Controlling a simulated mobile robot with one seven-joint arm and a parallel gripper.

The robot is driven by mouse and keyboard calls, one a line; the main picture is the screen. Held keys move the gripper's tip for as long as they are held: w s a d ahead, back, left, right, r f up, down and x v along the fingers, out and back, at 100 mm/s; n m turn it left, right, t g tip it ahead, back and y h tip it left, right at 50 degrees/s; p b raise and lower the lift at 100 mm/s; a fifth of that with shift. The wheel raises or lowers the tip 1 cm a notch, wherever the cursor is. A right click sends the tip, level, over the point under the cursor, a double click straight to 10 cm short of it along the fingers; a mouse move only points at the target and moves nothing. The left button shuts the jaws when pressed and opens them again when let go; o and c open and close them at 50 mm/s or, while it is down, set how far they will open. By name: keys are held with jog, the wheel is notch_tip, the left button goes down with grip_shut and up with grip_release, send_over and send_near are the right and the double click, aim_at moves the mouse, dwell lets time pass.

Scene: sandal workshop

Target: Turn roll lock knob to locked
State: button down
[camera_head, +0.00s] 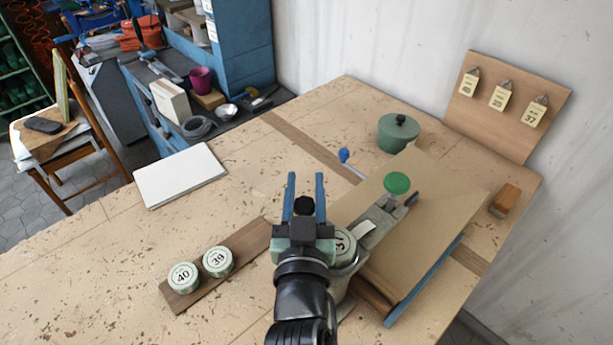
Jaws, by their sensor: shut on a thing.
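My gripper (305,185) is at the centre of the head view, its two blue fingers pointing away from me. A black lobed knob (304,206) sits between the fingers, and my gripper is shut on it. I take this for the roll lock knob; its mark and turn position cannot be read. Just to the right stands a grey-green metal fixture (375,222) with a round piece (344,246) marked 37 and a green round knob (397,183). My gripper and arm hide the fixture's left side and whatever the black knob is mounted on.
A wooden strip (250,240) holds round pieces (183,277) marked 40 and 39. A brown sheet (430,225) lies right of the fixture. A blue-handled crank (344,155), green lidded pot (397,133), white board (180,175) and brush (506,199) stand around.

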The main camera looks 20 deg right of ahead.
jog(key=shift+f, duration=0.1)
jog(key=c, duration=0.5)
grip_release()
jog(key=shift+s, duration=0.1)
jog(key=shift+b+v, duration=1.25)
jog(key=shift+v, duration=5.2)
